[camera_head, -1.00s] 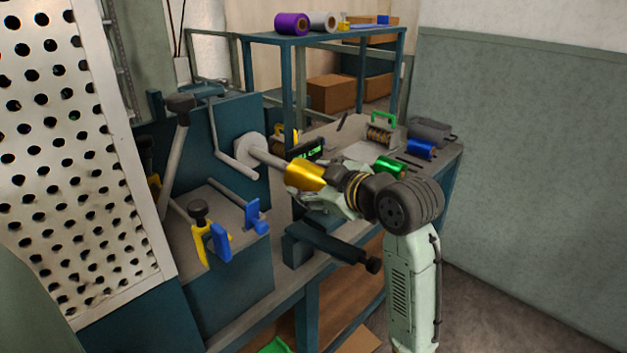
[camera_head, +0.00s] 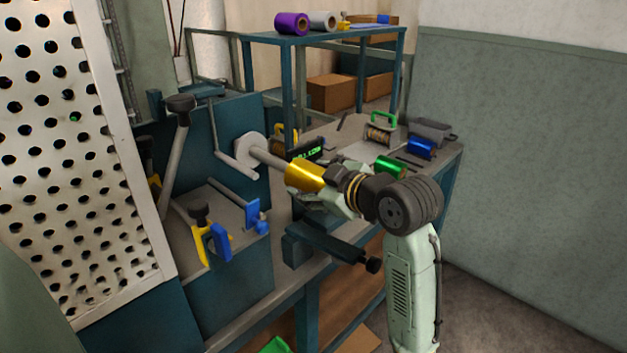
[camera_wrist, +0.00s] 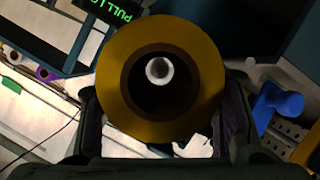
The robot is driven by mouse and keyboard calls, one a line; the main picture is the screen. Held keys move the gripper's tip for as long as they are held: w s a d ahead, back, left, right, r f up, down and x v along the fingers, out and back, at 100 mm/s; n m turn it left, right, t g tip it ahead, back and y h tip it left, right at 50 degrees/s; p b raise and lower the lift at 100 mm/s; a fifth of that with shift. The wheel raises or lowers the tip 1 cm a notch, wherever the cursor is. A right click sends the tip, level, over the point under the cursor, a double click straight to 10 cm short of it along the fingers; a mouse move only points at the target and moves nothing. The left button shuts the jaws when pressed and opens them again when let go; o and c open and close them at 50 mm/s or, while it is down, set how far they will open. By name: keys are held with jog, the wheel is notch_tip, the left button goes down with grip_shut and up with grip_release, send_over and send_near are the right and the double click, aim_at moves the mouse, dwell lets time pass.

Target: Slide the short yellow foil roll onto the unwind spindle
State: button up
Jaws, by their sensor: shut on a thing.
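The short yellow foil roll (camera_head: 305,175) is held in my gripper (camera_head: 328,195), whose fingers close on its sides. The grey unwind spindle (camera_head: 268,157) sticks out from a round pale flange (camera_head: 249,147) toward the roll. In the head view the spindle's visible length meets the roll's left end, roughly in line with it. In the wrist view the roll (camera_wrist: 112,75) faces me end-on, and the pale spindle end (camera_wrist: 159,69) shows inside its dark bore, slightly above centre. How far the spindle reaches into the bore is hard to tell.
A green roll (camera_head: 390,166) and a blue roll (camera_head: 420,147) lie on the bench behind my gripper. A lit green display (camera_head: 307,150) is close behind the yellow roll. A dark bar with a knob (camera_head: 335,246) juts out below my gripper. Blue clamps (camera_head: 257,217) stand at left.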

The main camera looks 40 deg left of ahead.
aim_at(294, 172)
jog(key=shift+w+a+p, duration=0.15)
jog(key=shift+a+p, duration=0.25)
jog(key=shift+a, duration=1.95)
jog(key=shift+w+a+p, duration=0.2)
jog(key=shift+a+p, duration=0.15)
jog(key=shift+a, duration=1.95)
jog(key=shift+w+a+p, duration=0.15)
jog(key=shift+a+p, duration=0.25)
jog(key=shift+a, duration=1.95)
jog(key=o, duration=1.5)
jog(key=v, duration=1.2)
